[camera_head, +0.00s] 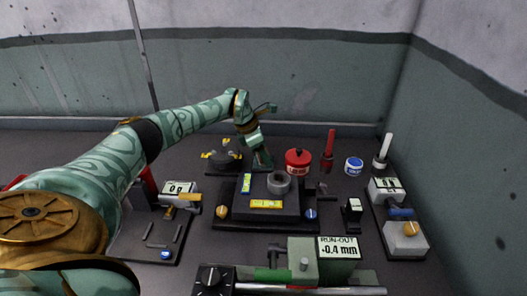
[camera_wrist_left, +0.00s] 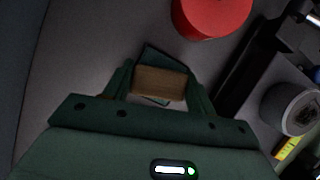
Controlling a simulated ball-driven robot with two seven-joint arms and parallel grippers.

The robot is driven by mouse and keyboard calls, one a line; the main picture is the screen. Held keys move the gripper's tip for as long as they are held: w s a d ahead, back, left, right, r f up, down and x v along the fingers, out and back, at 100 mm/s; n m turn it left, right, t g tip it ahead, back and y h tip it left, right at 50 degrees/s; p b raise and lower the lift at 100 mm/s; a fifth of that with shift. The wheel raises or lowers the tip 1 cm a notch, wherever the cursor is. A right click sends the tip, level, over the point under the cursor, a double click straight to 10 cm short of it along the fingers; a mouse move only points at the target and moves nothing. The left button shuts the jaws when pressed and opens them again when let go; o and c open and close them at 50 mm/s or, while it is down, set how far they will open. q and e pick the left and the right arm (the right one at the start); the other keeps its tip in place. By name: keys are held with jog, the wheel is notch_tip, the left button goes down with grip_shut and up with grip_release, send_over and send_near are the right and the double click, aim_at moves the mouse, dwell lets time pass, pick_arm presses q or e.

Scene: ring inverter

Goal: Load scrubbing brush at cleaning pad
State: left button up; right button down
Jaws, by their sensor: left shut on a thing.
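My left gripper (camera_head: 262,158) reaches down at the back of the bench, just left of the red can. In the left wrist view, my left gripper (camera_wrist_left: 160,88) is shut on a tan block (camera_wrist_left: 160,83), which looks like the scrubbing brush. A dark green flat piece (camera_wrist_left: 166,57), possibly the cleaning pad, shows just beyond the block; I cannot tell whether they touch. The gripper hides most of this spot in the head view. My right gripper is in neither view.
The red can (camera_head: 298,161) stands close by. A grey ring (camera_head: 278,183) sits on the black central fixture (camera_head: 265,215). A black device with yellow knobs (camera_head: 227,155) stands left. A red-handled tool (camera_head: 329,145) and blue-white tin (camera_head: 354,166) stand right. A gauge display (camera_head: 339,247) is in front.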

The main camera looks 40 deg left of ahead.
pick_arm(q)
jog(key=shift+f, duration=0.4)
dwell(0.6)
jog(key=shift+r+p, duration=2.05)
jog(key=shift+r, duration=1.6)
jog(key=shift+f, duration=0.1)
